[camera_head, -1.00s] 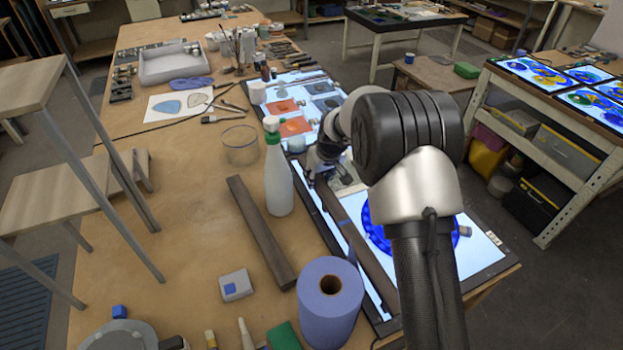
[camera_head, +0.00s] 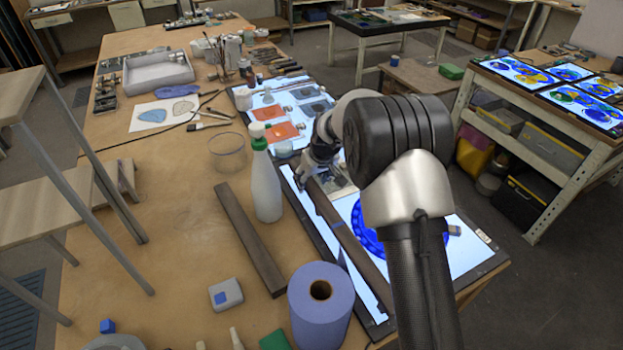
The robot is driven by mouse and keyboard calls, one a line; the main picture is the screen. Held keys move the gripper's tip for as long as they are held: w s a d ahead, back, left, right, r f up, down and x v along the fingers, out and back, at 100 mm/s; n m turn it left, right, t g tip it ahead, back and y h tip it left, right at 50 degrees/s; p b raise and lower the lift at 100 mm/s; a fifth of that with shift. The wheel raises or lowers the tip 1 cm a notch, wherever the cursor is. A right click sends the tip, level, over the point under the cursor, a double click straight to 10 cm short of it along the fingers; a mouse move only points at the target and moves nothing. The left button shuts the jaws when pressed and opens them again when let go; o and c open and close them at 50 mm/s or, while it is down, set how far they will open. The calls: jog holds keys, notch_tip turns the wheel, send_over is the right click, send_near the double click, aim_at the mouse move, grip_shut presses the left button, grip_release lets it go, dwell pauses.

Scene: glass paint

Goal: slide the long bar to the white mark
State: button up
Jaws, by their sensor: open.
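A long dark bar (camera_head: 350,240) lies lengthwise over the lit panel (camera_head: 468,262), near the panel's left side. A bright strip of panel shows to its left. My gripper (camera_head: 305,180) is open at the far end of this bar, with its fingers close to it. I cannot tell whether they touch it. A blue ring-shaped glass piece (camera_head: 368,232) lies on the panel right of the bar, partly hidden by my arm. I cannot make out a white mark for certain; a small white label (camera_head: 484,236) shows at the panel's right edge.
A second dark bar (camera_head: 250,240) lies on the bench to the left. A green-topped white bottle (camera_head: 265,185) stands between the two bars, near my gripper. A blue paper roll (camera_head: 320,308) stands near the bar's near end. A glass bowl (camera_head: 228,153) is farther back.

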jog(key=v, duration=1.2)
jog(key=shift+s, duration=0.1)
jog(key=s+d+r+m+b, duration=0.1)
jog(key=s+d+r, duration=0.1)
jog(key=s+r, duration=0.35)
jog(key=s+d+r, duration=0.1)
jog(key=s+r, duration=0.1)
jog(key=s, duration=0.6)
jog(key=s+d+r+m+b, duration=0.1)
jog(key=s+d+r, duration=0.1)
jog(key=s+r, duration=0.35)
jog(key=s+d+f+m+h, duration=0.1)
jog(key=s+f, duration=0.1)
jog(key=s, duration=0.8)
jog(key=s+d+f+m, duration=0.1)
jog(key=s+d+f, duration=0.1)
jog(key=s, duration=0.8)
jog(key=shift+s+f+m+t+h+b, duration=0.2)
jog(key=shift+f+m+t+h+b, duration=0.15)
jog(key=shift+f, duration=0.4)
